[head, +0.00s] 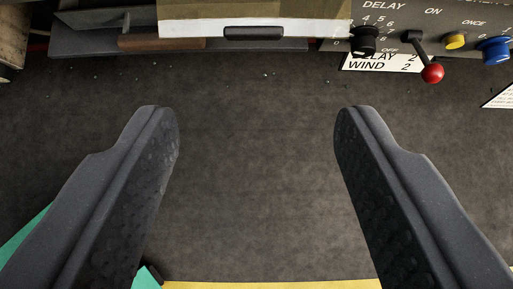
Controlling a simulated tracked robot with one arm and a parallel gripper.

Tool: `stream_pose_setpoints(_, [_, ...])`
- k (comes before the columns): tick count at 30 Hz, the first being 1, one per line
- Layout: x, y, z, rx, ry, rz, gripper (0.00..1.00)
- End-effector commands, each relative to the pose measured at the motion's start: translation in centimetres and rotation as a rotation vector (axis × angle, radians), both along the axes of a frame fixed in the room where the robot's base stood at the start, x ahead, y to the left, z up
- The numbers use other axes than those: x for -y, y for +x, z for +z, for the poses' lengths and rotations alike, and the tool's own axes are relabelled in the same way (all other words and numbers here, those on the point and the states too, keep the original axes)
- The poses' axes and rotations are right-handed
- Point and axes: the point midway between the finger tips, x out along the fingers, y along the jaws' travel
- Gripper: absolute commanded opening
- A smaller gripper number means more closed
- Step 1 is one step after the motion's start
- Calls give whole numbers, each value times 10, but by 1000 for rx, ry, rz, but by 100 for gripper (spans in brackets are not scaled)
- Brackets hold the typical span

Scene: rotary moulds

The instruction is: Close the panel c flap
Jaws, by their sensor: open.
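My gripper (256,125) is open and empty in the lower half of the head view, its two dark fingers wide apart over the dark grey surface. At the top is a flat olive panel (255,11) with a white front edge and a black handle (253,33), cut off by the picture's top. I cannot tell whether this is the panel c flap; no letter shows on it. The fingertips are apart from the handle, below it in the picture.
At the upper right a control panel (470,20) carries a black knob (365,40), a red-tipped lever (432,73), a yellow button (455,41) and a blue button (495,50). A white label (385,61) lies below. The dark surface (256,190) between the fingers is clear.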

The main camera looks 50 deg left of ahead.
Motion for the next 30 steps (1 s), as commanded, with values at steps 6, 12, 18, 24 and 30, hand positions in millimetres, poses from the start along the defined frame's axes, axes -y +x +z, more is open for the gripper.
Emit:
stream_pose_setpoints(6, [24,-18,33,5,1,-3,51])
stream_pose_setpoints(12, [35,-27,46,2,0,-3,51])
stream_pose_setpoints(18, [38,-29,48,2,0,-4,51])
stream_pose_setpoints(24, [38,-29,48,2,0,-4,43])
stream_pose_setpoints(30, [28,-29,68,6,3,-25,0])
